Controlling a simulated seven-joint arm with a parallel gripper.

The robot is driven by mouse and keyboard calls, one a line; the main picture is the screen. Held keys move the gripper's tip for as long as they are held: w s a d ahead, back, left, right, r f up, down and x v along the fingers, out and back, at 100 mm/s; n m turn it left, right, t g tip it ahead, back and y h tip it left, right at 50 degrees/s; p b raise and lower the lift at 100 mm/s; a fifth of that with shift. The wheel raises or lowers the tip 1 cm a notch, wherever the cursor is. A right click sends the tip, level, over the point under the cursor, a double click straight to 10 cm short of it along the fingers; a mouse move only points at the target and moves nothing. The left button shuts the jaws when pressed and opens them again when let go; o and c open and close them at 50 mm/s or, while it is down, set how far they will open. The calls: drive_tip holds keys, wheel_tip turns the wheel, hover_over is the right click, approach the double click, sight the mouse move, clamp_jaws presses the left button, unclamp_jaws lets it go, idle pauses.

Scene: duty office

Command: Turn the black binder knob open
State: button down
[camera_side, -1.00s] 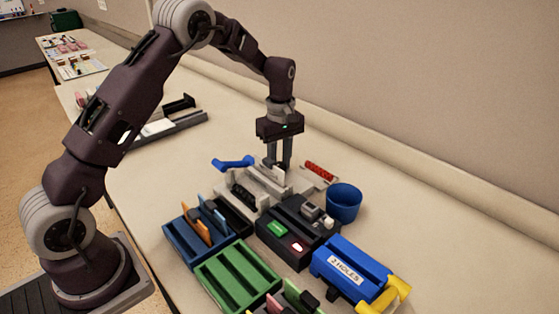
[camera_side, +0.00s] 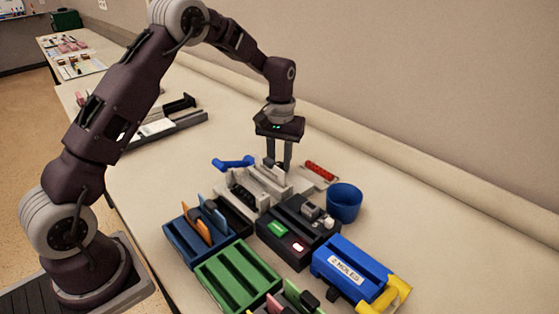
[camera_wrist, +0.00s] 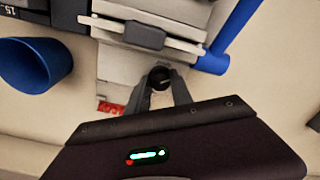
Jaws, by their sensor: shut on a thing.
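The black binder knob (camera_wrist: 160,77) is a small dark round knob on the light grey binding machine (camera_wrist: 122,68). In the wrist view it sits between the tips of my gripper (camera_wrist: 162,84), which is shut on it. In the side view my gripper (camera_side: 278,167) points straight down at the back of the grey binding machine (camera_side: 240,189), and the knob itself is hidden there. A blue lever handle (camera_side: 233,163) sticks out at the machine's left; it also shows at the right of the wrist view (camera_wrist: 231,35).
A blue cup (camera_side: 344,203) stands right of the machine, near a red strip (camera_side: 320,171). In front are a black device (camera_side: 297,232), a blue hole punch (camera_side: 350,267) with a yellow handle, a green tray (camera_side: 238,275) and a blue tray (camera_side: 185,245). Bare table lies behind, towards the wall.

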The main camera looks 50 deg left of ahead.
sight(279, 165)
drive_tip(key=m, duration=0.3)
drive_tip(key=shift+m, duration=2.1)
drive_tip(key=c, duration=1.4)
unclamp_jaws()
wheel_tip(279, 165, up, 7)
drive_tip(key=shift+r, duration=0.1)
